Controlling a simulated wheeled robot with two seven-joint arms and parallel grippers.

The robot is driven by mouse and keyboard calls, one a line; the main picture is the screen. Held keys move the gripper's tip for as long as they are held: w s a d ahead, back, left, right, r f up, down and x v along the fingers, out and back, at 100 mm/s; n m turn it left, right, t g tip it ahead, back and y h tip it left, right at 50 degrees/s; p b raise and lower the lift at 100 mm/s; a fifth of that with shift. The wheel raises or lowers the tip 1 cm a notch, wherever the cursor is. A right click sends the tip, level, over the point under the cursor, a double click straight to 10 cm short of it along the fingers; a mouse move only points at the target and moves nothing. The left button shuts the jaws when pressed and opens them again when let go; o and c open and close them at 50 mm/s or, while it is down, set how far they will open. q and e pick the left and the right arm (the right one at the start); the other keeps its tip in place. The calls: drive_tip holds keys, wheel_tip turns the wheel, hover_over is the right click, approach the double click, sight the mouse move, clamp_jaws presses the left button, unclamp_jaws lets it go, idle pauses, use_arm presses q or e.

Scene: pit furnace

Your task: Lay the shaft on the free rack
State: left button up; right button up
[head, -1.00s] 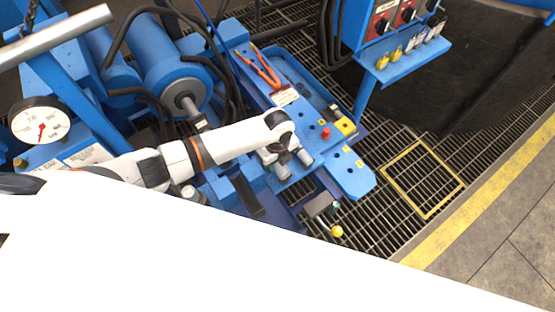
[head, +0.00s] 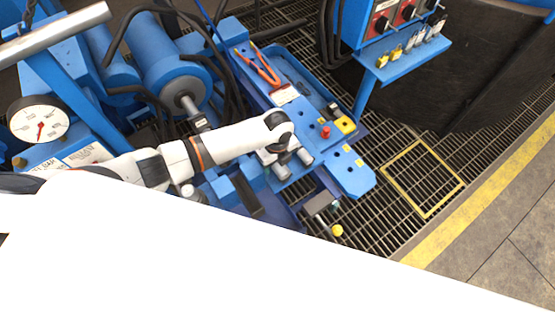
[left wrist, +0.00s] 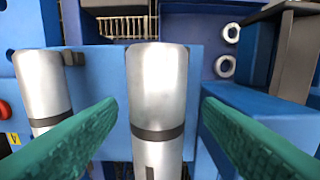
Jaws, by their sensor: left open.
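My left gripper (head: 282,152) hangs over the blue bench (head: 348,178); its arm comes in from the left. In the left wrist view its green-padded fingers (left wrist: 158,112) are open, one on each side of a silver cylinder (left wrist: 158,85) with a dark band. I see no contact between the pads and it. A second, similar cylinder (left wrist: 42,85) stands to its left, outside the fingers. The head view shows grey cylinder ends (head: 305,157) beside the gripper, partly covered by my wrist. Which cylinder is the shaft, and which rack is free, I cannot tell. My right gripper is out of view.
A red button (head: 325,132) and a yellow block (head: 345,126) sit on the bench, with orange-handled pliers (head: 264,72) farther back. A dial gauge (head: 38,120) and hoses are at left. A blue control box (head: 362,30) stands behind. Grating (head: 405,215) lies right of the bench.

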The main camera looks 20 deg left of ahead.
use_arm(q)
wheel_tip(320, 180, up, 12)
drive_tip(key=shift+p, duration=0.3)
drive_tip(key=shift+w+r, duration=0.1)
idle(0.5)
